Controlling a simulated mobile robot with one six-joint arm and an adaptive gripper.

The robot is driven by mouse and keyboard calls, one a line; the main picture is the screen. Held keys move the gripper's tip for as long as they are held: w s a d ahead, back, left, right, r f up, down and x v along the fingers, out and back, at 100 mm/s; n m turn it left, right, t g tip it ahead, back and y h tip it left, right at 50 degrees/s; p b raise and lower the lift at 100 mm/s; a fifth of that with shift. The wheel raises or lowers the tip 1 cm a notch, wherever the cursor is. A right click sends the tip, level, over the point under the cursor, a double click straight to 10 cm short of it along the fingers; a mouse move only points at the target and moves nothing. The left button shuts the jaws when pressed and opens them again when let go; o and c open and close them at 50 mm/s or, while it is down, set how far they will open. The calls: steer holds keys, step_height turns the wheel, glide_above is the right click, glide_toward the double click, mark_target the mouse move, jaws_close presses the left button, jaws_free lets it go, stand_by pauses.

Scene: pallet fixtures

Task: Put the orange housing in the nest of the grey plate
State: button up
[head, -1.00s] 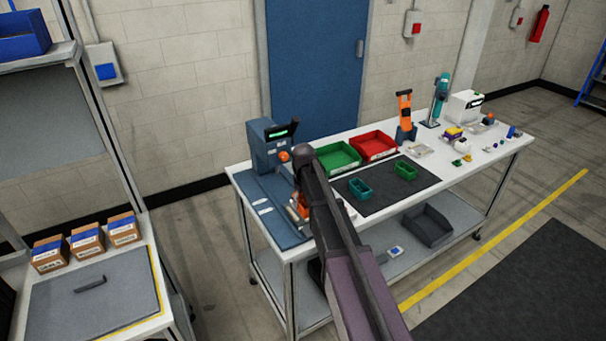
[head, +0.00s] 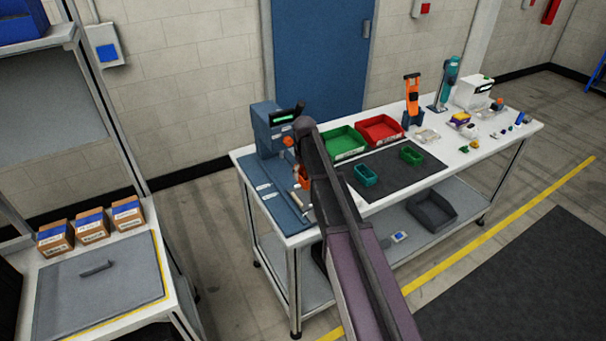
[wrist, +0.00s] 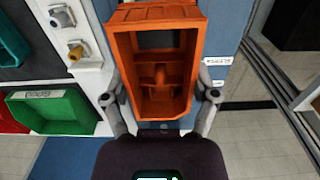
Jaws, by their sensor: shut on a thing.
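The orange housing (wrist: 157,60) is an open box with inner ribs; its open side faces the wrist camera. My gripper (wrist: 160,98) is shut on it, one finger on each side near its lower end in the wrist view. In the head view the housing (head: 304,176) shows partly behind my arm, over the left end of the bench. A pale grey plate (wrist: 91,24) with silver and brass fittings lies beside the housing in the wrist view, partly hidden by it. I cannot make out an empty nest in it.
A blue machine (head: 268,130) with a blue base stands at the bench's left end. A green bin (head: 344,142) and red bin (head: 380,130) stand at the back. A dark mat (head: 400,180) holds small green trays. Cartons (head: 92,224) stand on the left-hand table.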

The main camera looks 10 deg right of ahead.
steer(key=b, duration=0.5)
glide_above(304, 196)
steer(key=shift+s+f, duration=0.15)
steer(key=shift+f, duration=2.65)
steer(key=shift+f+b, duration=1.35)
steer(key=shift+b, duration=0.1)
stand_by(0.9)
steer(key=o, duration=1.1)
steer(key=shift+d, duration=0.1)
steer(key=shift+w+r, duration=0.15)
steer(key=shift+w, duration=0.05)
